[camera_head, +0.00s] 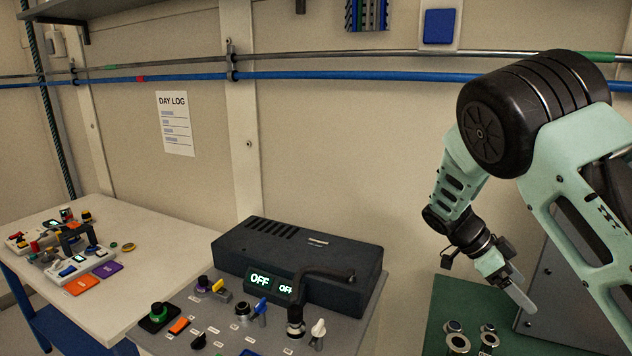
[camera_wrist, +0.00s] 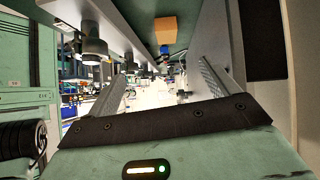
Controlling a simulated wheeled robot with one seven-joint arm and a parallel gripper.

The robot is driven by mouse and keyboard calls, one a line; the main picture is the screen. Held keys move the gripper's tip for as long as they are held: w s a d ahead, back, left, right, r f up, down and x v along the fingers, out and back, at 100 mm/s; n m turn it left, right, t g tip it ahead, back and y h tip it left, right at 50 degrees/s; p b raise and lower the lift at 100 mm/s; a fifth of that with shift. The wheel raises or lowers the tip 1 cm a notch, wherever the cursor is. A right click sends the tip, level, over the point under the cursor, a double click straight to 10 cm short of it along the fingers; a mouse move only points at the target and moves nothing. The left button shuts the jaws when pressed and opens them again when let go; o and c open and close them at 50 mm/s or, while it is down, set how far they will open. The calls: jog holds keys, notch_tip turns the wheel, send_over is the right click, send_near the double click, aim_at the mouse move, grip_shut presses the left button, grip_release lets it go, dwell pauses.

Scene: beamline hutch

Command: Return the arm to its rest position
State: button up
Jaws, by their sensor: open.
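My arm reaches in from the right in the head view. It bends at a large black joint, and my gripper (camera_head: 518,284) hangs low at the right, above a green surface and in front of a grey slanted panel. In the wrist view my gripper (camera_wrist: 160,90) shows two grey fingers set wide apart. Nothing is between them. The contact between the gripper and the things around it is hard to judge, but it looks free.
A grey control panel (camera_head: 250,340) with knobs, a lever and a dark box (camera_head: 300,262) reading OFF stands left of my gripper. Round metal parts (camera_head: 458,340) are on the green surface (camera_head: 437,318). A white table (camera_head: 130,238) with small devices is at the left.

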jog(key=s+a+f+n+t+y+b, duration=0.1)
jog(key=s+a+n+y+b, duration=0.2)
jog(key=s+a+n, duration=0.45)
jog(key=s+a+f+n+t+y+b, duration=0.25)
jog(key=s+a+n, duration=0.25)
jog(key=a+n, duration=0.5)
jog(key=s+a+n+y+b, duration=0.2)
jog(key=s+a+n, duration=0.2)
jog(key=s+n, duration=0.2)
jog(key=s+a+n+t+y+b, duration=0.1)
jog(key=s+a+n+y, duration=0.1)
jog(key=s+a+n, duration=0.3)
jog(key=s+n, duration=0.1)
jog(key=s, duration=0.3)
jog(key=shift+s+r+n+b, duration=0.2)
jog(key=shift+n+b, duration=0.15)
jog(key=shift+b, duration=0.05)
